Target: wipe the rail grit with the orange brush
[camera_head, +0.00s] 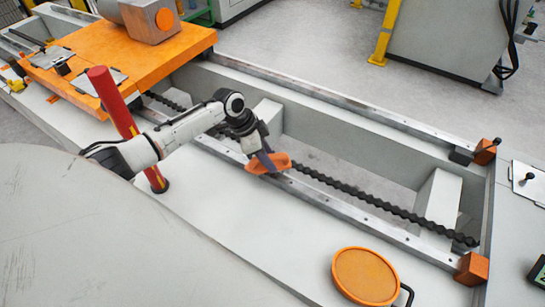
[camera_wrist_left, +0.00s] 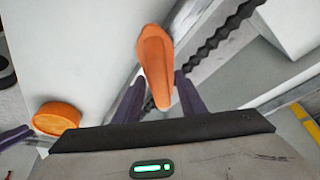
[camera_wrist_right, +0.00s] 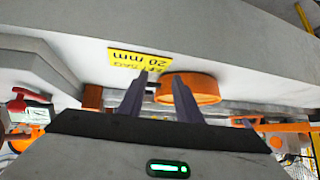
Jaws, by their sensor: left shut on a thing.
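The orange brush (camera_head: 277,166) is held in my left gripper (camera_head: 267,157) over the near rail (camera_head: 375,219). The brush also shows in the left wrist view (camera_wrist_left: 155,62), between the two dark fingers of the left gripper (camera_wrist_left: 160,85), which are shut on it. The brush's underside is hidden, so I cannot tell whether it touches the rail. I cannot make out any grit on the rail. My right gripper (camera_wrist_right: 160,82) is out of the head view; in its wrist view its fingers stand apart with nothing between them.
A dark toothed chain (camera_head: 370,200) runs beside the near rail. Orange end blocks (camera_head: 472,268) cap the rails. A round orange pad (camera_head: 365,276) lies on the pale deck at the front. A red post (camera_head: 113,105) stands near my left arm, with an orange carriage (camera_head: 130,55) behind.

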